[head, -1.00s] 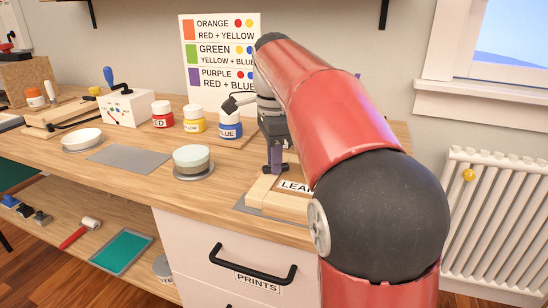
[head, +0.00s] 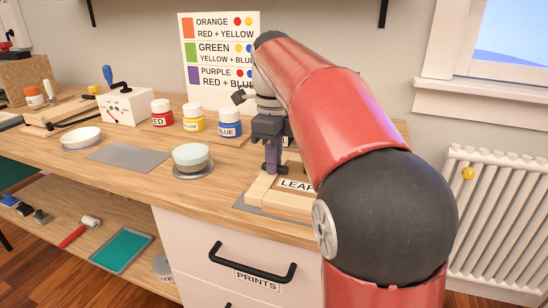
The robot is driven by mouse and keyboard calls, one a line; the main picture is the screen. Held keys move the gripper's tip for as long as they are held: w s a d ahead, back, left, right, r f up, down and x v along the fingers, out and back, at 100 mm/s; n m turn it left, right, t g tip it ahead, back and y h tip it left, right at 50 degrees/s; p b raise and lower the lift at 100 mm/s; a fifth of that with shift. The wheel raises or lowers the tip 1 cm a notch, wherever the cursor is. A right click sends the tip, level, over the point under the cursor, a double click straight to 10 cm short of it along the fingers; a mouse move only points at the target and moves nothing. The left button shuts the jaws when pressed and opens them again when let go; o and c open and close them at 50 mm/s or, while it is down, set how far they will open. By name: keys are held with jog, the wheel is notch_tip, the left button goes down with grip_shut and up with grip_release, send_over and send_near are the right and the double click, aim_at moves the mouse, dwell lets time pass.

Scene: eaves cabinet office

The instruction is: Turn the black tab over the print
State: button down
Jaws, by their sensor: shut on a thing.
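A pale wooden frame (head: 262,187) lies on a grey mat (head: 240,206) near the front right of the bench. A white label reading "LEAF" (head: 294,184) shows inside it, partly hidden by my arm. My gripper (head: 273,168) points down at the frame's left inner side, its fingers close together. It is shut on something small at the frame. The black tab cannot be made out apart from the dark fingers, and the print is mostly hidden behind my arm.
Red (head: 162,114), yellow (head: 193,118) and blue (head: 229,123) paint jars stand behind. A grey sheet (head: 128,158) lies further left. The "PRINTS" drawer (head: 230,250) is below; a radiator (head: 500,220) is right.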

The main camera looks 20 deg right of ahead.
dwell(0.4)
jog(key=c, duration=1.4)
grip_release()
jog(key=shift+r, duration=0.15)
notch_tip(320, 180, up, 8)
jog(key=shift+f, duration=0.25)
